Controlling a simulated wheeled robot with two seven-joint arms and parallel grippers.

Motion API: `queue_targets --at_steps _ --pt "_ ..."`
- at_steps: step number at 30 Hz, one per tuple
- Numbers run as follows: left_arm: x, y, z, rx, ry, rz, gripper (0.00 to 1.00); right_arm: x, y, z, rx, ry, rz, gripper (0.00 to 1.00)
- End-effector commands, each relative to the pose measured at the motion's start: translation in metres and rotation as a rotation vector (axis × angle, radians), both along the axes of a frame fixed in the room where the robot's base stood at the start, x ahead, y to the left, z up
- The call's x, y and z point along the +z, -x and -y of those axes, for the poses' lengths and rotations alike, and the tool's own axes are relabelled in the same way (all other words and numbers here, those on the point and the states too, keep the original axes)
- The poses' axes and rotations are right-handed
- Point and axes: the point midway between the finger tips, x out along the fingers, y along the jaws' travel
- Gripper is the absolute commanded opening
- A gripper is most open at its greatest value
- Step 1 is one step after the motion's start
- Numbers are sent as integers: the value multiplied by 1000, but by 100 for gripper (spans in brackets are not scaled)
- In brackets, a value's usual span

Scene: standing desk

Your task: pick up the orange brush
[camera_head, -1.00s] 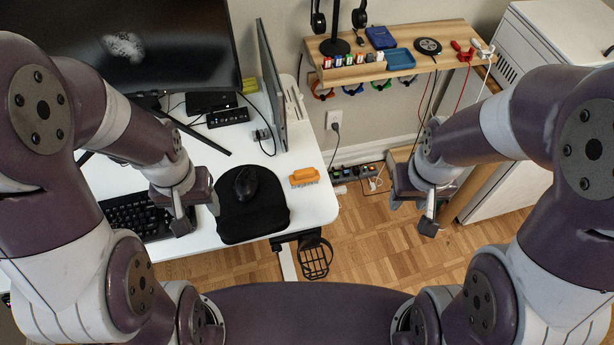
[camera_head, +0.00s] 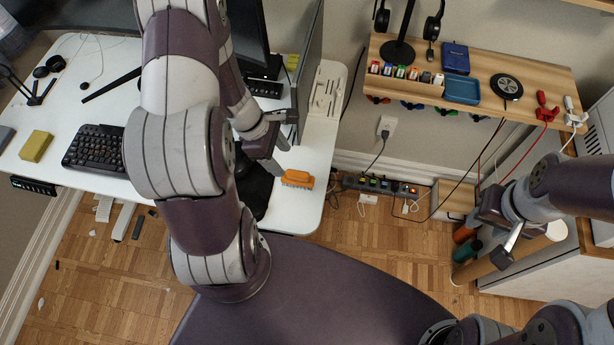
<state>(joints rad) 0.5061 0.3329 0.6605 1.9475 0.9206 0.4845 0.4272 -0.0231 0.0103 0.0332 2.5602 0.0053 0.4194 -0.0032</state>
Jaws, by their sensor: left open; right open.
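The orange brush (camera_head: 298,179) lies on the white desk (camera_head: 292,221) near its right edge, orange back up with pale bristles along the lower side. My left gripper (camera_head: 283,160) is open and empty, just up and left of the brush, with its fingers pointing toward it. My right gripper (camera_head: 508,250) is open and empty, far to the right, above the floor near the cabinet.
A black mouse pad (camera_head: 256,193) lies left of the brush, partly hidden by my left arm. A monitor (camera_head: 308,65) stands behind. A keyboard (camera_head: 95,150) and yellow sponge-like block (camera_head: 36,146) are at left. A wooden shelf (camera_head: 540,75) is at the back right.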

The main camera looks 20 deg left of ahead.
Motion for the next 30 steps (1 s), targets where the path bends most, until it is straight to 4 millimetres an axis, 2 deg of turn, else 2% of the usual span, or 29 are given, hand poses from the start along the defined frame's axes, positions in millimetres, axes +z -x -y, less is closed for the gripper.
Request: queue_targets --at_steps 1,3,10,16,19,25,26,30 --pt "-16 0 6 -4 1 -5 62 -7 0 0 0 0 0 43" --pt "-30 -1 12 -5 1 -4 62 -11 0 0 0 0 -1 43" --pt "-56 -4 26 -7 0 -2 62 -17 0 0 0 0 0 43" --pt "-86 -5 48 -9 -2 -1 62 -23 0 0 0 0 0 43" --pt "-93 -6 52 -8 -2 -1 62 -24 0 0 0 0 0 43" --pt "-93 -6 52 -7 -2 0 62 -23 0 0 0 0 0 43" --pt "-93 -6 52 -7 -2 0 55 -23 0 0 0 0 0 43" --pt "-93 -6 52 -7 -2 0 10 -23 0 0 0 0 0 43"
